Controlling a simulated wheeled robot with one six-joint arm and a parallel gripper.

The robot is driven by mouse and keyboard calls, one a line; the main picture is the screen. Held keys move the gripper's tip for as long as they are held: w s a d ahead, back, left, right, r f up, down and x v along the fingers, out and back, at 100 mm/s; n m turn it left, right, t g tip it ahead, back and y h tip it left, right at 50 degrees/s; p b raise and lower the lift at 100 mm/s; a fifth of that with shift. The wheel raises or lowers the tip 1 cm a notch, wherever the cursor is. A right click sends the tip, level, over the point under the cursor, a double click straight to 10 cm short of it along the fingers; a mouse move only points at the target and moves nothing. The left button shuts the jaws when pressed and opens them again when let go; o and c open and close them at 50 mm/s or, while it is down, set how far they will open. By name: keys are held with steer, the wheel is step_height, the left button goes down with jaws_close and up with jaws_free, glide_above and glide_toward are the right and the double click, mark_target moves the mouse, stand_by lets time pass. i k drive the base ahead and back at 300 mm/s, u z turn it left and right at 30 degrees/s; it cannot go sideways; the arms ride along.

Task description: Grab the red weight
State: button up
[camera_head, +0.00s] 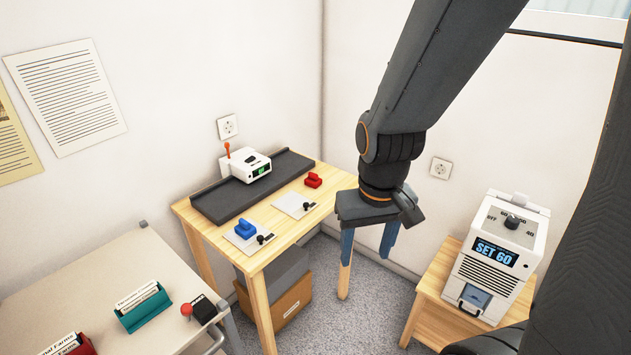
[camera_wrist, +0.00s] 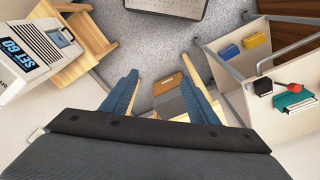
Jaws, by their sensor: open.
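The red weight (camera_head: 313,180) is a small block with a raised top. It sits at the back right of the wooden table, beside a white plate with a black knob (camera_head: 306,205). A similar blue weight (camera_head: 245,229) sits nearer the front left on another such plate. My gripper (camera_head: 365,258) hangs to the right of the table in the head view, fingers pointing down, apart from both weights. Its blue fingers are spread and empty, as the wrist view (camera_wrist: 158,77) also shows. I cannot make out the red weight in the wrist view.
A white device with a green display (camera_head: 250,165) stands on a dark tray (camera_head: 212,207) behind the weights. A pale table (camera_head: 75,290) with card holders is at left. Boxes sit under the wooden table.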

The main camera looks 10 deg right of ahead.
mark_target(313, 180)
steer(key=z, duration=0.4)
steer(key=i, duration=0.9)
steer(key=u, duration=0.55)
